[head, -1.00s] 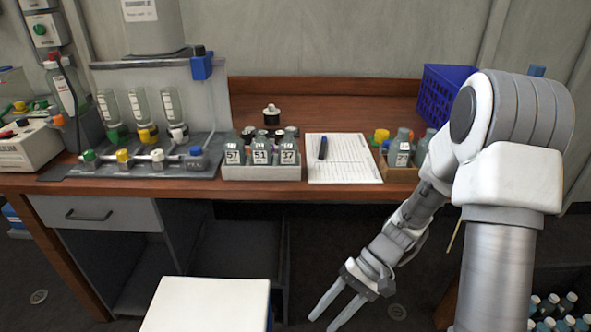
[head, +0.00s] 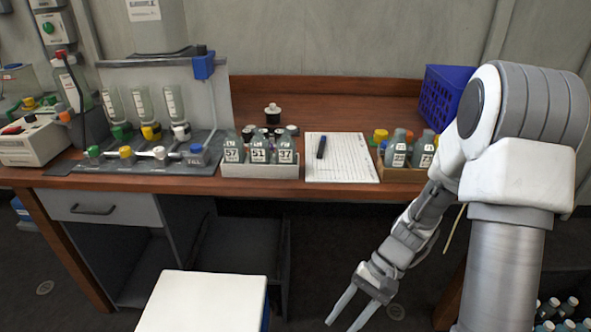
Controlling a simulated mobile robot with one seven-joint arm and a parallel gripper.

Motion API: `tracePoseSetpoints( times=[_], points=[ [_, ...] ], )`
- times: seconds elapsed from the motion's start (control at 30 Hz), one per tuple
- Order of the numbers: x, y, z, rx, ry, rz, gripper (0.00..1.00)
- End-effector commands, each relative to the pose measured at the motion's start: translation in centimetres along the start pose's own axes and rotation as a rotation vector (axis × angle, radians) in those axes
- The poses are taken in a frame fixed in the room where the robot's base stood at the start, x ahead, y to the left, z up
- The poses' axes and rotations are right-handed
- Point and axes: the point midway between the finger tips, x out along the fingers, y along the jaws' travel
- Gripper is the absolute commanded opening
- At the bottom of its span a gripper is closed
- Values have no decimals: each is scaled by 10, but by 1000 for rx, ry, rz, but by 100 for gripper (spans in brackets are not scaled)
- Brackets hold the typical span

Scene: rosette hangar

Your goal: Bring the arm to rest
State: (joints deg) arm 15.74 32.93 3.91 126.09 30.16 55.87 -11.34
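My gripper (head: 354,311) hangs low at the lower middle right in the head view, in front of the desk and below its top. Its two fingers are spread apart with nothing between them, so it is open and empty. My arm is bent, with its elbow high at the right and the forearm slanting down to the left. The gripper touches nothing that I can see.
The wooden desk (head: 300,101) carries a bottle rack (head: 150,170), a box of numbered bottles (head: 262,171), a paper sheet with a pen (head: 345,170), another bottle box (head: 402,174) and a blue basket (head: 441,94). A white-topped block (head: 205,302) stands left of my gripper. Bottles (head: 558,310) fill a crate lower right.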

Motion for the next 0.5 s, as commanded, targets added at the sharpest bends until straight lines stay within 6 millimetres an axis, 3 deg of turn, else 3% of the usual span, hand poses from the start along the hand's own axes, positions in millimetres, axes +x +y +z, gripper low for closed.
tracePoseSetpoints(
  times=[0.27,0.5],
  points=[
    [-10,-3,5,-15,33,25,45],
    [-55,-15,30,-129,190,114,45]
  ],
)
